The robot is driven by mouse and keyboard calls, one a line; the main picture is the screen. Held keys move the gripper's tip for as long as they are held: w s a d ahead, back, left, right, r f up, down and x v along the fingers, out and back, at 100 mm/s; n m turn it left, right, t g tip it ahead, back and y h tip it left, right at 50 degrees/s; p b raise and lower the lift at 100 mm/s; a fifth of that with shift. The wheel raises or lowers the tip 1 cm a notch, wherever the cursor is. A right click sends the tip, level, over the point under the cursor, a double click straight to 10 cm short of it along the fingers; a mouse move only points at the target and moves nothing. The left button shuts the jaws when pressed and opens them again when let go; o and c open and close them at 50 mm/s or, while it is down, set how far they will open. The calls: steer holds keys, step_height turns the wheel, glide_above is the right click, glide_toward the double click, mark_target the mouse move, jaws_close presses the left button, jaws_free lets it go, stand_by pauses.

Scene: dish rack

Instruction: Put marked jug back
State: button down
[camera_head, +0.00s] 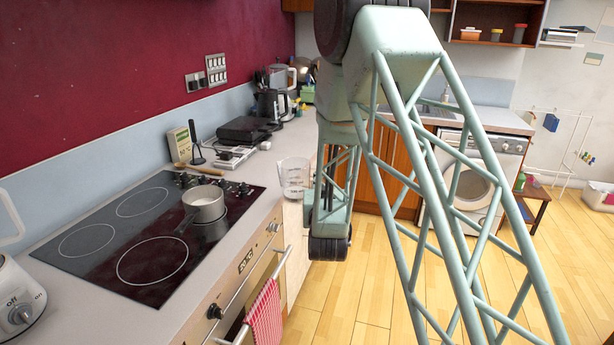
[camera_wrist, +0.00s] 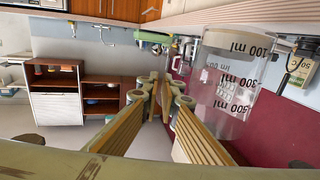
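The marked jug (camera_head: 294,178), clear with dark measure marks, stands on the counter near its front edge, beside my wrist link in the head view. In the wrist view, which is upside down, the jug (camera_wrist: 232,85) is large on the right, its 100 ml end nearest the counter. My gripper (camera_wrist: 163,105) is open, its two ribbed pads apart with nothing between them. The jug lies to the right of the right-hand finger, outside the gap. I cannot tell whether they touch. In the head view my fingers are hidden behind my arm.
A saucepan (camera_head: 204,204) sits on the black hob (camera_head: 120,225). A wooden spoon, a green-and-white box (camera_head: 180,144) and a black appliance (camera_head: 245,130) stand behind. A red striped towel (camera_head: 265,315) hangs on the oven handle. The floor (camera_head: 350,300) beside the counter is clear.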

steer(key=w+d+f, duration=0.1)
steer(key=d+f, duration=0.2)
steer(key=d, duration=1.1)
steer(key=shift+w+d+y, duration=0.2)
steer(key=shift+w+y, duration=0.1)
steer(key=shift+w, duration=0.1)
steer(key=shift+d+r, duration=0.1)
steer(key=shift+d, duration=0.05)
